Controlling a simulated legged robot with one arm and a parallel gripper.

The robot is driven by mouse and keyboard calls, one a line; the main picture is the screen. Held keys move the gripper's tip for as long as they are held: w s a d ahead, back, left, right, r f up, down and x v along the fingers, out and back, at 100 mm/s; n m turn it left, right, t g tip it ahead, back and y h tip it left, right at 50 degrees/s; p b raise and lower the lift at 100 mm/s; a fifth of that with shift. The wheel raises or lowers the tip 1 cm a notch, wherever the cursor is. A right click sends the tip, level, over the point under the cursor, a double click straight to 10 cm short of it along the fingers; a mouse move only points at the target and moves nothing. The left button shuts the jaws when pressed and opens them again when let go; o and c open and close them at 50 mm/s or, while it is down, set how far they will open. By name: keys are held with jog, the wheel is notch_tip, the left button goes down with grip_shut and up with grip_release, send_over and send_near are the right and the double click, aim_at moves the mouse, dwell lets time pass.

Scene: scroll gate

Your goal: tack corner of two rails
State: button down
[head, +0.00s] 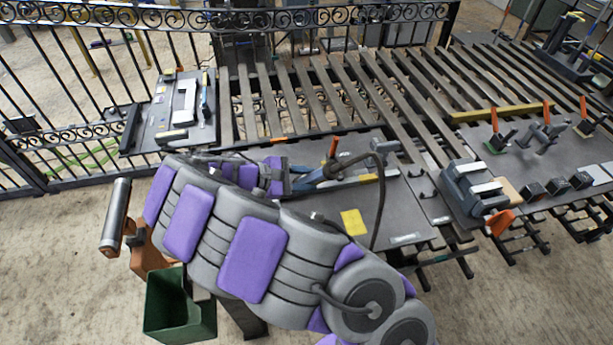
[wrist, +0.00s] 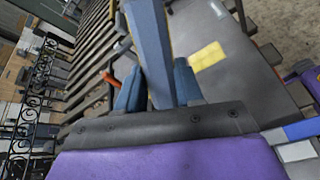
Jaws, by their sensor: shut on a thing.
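My gripper (head: 292,182) reaches over the dark work plate (head: 405,210) in the middle of the slatted bench. In the wrist view my gripper (wrist: 158,88) has its two blue fingers closed on a long blue-grey tool (wrist: 150,40), which points away from the palm. The tool (head: 340,166) also shows in the head view, low over the plate; I cannot tell whether its tip touches anything. A black cable (head: 383,190) loops over the plate near it. My arm and gripper hide part of the plate. I cannot make out the two rails or their corner clearly.
An orange-handled clamp (head: 333,147) stands just behind the tool. A yellow note (head: 354,222) lies on the plate. A grey vise-like block (head: 474,188) and more clamps (head: 546,130) are at right. A side board (head: 160,115) is at left, a green bin (head: 180,315) in front.

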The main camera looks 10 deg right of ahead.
jog(key=shift+d, duration=0.5)
jog(key=shift+w+f, duration=0.1)
jog(key=shift+f, duration=0.1)
jog(key=shift+w+a+f, duration=0.15)
jog(key=shift+f, duration=0.1)
jog(key=shift+d, duration=0.25)
jog(key=shift+a+p, duration=0.3)
jog(key=shift+a, duration=0.05)
jog(key=shift+d, duration=0.1)
dwell(0.9)
